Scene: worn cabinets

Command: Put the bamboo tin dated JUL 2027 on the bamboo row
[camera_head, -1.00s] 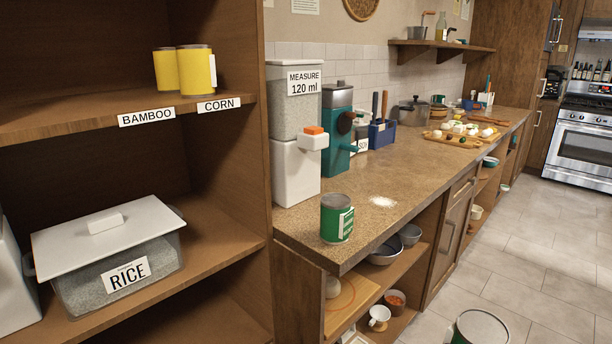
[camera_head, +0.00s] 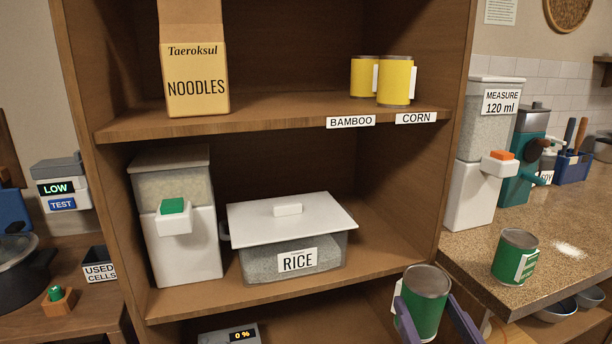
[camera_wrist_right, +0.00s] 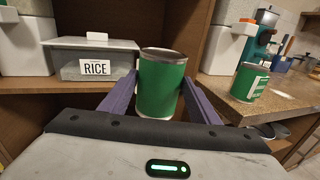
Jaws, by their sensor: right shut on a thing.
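My right gripper (camera_head: 436,318) is shut on a green tin (camera_head: 426,300), held upright in front of the cabinet's lower right. The held tin also shows in the right wrist view (camera_wrist_right: 160,85) between the purple fingers; its date cannot be read. A second green tin (camera_head: 514,257) with a white label stands on the counter at the right. The BAMBOO label (camera_head: 350,121) is on the upper shelf's edge, and the shelf behind its left part is bare. Two yellow tins (camera_head: 395,80) stand one behind the other at the CORN label (camera_head: 415,118). My left gripper is not in view.
A NOODLES box (camera_head: 196,70) stands on the upper shelf's left. Below are a white dispenser (camera_head: 176,240) and a lidded RICE bin (camera_head: 292,240). The cabinet's right side panel (camera_head: 456,100) divides the shelves from the counter, where a MEASURE dispenser (camera_head: 478,150) stands.

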